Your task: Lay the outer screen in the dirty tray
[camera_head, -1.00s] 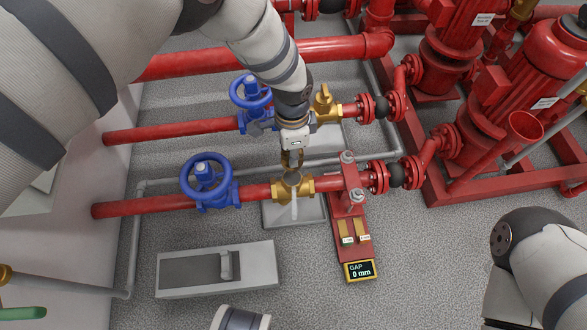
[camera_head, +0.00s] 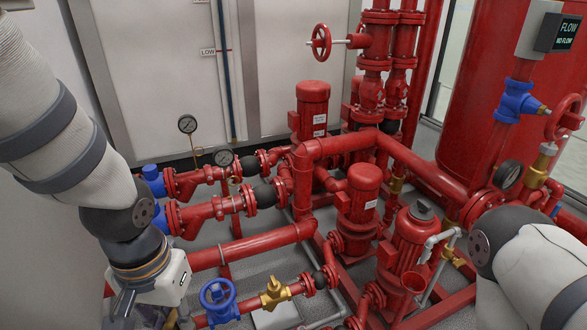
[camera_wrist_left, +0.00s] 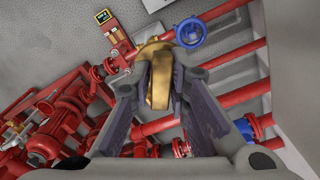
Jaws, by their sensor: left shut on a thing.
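My left gripper (camera_wrist_left: 163,92) is shut on a brass-coloured piece (camera_wrist_left: 160,82), which shows between its fingertips in the left wrist view. I cannot tell from its visible part whether this is the outer screen. Other brass-coloured metal (camera_wrist_left: 150,50) shows just beyond the fingertips. In the head view the left gripper (camera_head: 130,302) is at the lower left, and its grasp is not clear there. No dirty tray can be made out in either current view. My right gripper is out of view.
A blue handwheel (camera_head: 217,292) and a brass valve (camera_head: 274,291) sit on red pipes at the bottom. Red pumps (camera_head: 358,207) and pipework fill the middle and right. In the left wrist view, a gap display (camera_wrist_left: 103,16) lies beyond the fingertips.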

